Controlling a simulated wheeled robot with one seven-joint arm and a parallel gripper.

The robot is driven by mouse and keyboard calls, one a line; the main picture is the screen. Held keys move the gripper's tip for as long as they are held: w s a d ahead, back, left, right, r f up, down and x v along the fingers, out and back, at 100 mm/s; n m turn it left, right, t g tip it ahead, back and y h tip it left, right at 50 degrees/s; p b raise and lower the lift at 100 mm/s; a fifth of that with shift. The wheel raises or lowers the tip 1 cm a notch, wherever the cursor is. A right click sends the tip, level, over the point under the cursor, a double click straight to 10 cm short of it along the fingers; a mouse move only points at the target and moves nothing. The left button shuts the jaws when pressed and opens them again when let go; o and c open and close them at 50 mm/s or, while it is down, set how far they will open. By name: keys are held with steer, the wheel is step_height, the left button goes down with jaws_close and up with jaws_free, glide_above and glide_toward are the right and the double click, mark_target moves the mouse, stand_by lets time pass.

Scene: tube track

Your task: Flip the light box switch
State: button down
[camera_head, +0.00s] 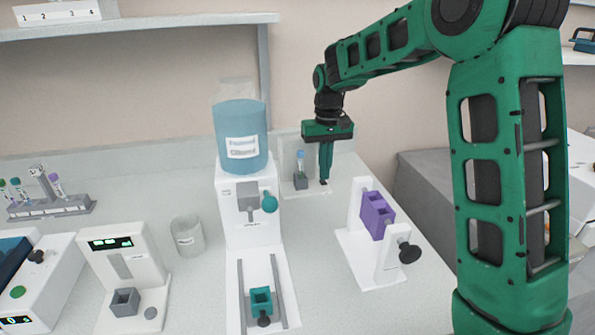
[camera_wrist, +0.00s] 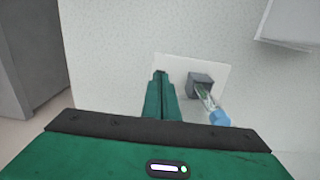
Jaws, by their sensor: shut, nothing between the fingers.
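The light box (camera_head: 289,150) stands at the back of the bench, a pale upright panel on a flat white base that also shows in the wrist view (camera_wrist: 215,67). A small grey holder (camera_head: 301,181) on its base holds a clear tube with a blue cap (camera_head: 301,155); the holder (camera_wrist: 199,84) and blue cap (camera_wrist: 219,118) also show in the wrist view. My gripper (camera_head: 325,177) is shut and empty, pointing down over the right side of the base. A small dark spot at its fingertips may be the switch; the fingers mostly hide it. In the wrist view the fingertips (camera_wrist: 160,76) are left of the holder.
A white dispenser (camera_head: 248,215) with a large blue container (camera_head: 241,135) stands left of the light box. A stand with a purple block (camera_head: 376,215) and black knob is in front to the right. A beaker (camera_head: 187,236), tube rack (camera_head: 50,208) and devices fill the left.

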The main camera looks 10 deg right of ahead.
steer(key=shift+r, duration=2.8)
steer(key=s+d+r+m, duration=0.1)
steer(key=s+d+m, duration=0.1)
steer(key=s+d, duration=0.65)
steer(key=s+d+m, duration=0.1)
steer(key=s+d, duration=0.5)
steer(key=s, duration=0.5)
steer(key=s+d+f+m, duration=0.1)
steer(key=s+f, duration=0.1)
steer(key=s, duration=0.5)
steer(key=s+d+f+m, duration=0.1)
steer(key=s+f, duration=0.1)
steer(key=s, duration=0.5)
steer(key=s+f+m, duration=0.1)
steer(key=s+f, duration=0.1)
steer(key=s, duration=0.5)
steer(key=shift+d, duration=0.4)
steer(key=shift+w, duration=0.1)
